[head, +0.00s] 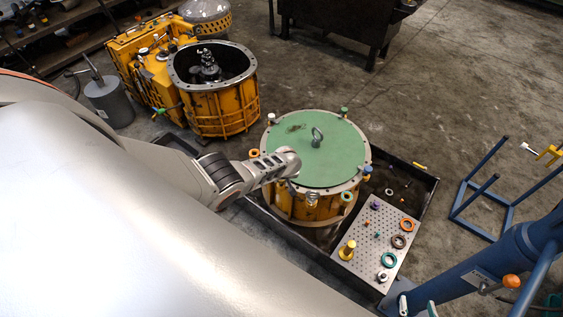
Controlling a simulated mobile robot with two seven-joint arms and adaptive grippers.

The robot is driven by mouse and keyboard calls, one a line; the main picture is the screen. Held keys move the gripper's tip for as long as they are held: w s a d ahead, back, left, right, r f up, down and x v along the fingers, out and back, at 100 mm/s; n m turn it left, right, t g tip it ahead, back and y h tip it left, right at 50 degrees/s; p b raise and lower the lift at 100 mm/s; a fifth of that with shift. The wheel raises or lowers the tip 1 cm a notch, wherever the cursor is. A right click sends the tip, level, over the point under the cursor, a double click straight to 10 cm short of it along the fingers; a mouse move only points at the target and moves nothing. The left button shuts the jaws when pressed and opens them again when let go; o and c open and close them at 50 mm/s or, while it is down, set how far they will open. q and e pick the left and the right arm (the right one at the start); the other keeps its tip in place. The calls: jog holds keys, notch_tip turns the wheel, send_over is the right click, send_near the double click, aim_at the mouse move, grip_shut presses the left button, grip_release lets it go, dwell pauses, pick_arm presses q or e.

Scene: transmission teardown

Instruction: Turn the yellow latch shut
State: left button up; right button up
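A yellow fitting (549,154) sits on the blue frame at the far right edge. I cannot tell for sure whether it is the latch, or whether it is turned open or shut.
The casing stands in a dark tray (428,186). A perforated plate (368,232) with rings and pegs lies beside it. An open yellow housing (222,108) stands behind left. A blue frame (483,213) and a blue machine (490,270) are at the right. Floor at upper right is clear.

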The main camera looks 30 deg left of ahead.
dwell(0.3)
pick_arm(q)
jog(key=o, duration=1.1)
jog(key=shift+s+d+r, duration=0.2)
jog(key=shift+d+r, duration=0.15)
jog(key=shift+r, duration=0.3)
jog(key=shift+s+r, duration=0.2)
jog(key=shift+r, duration=0.45)
jog(key=v, duration=0.9)
jog(key=shift+r, duration=0.1)
jog(key=shift+s, duration=0.1)
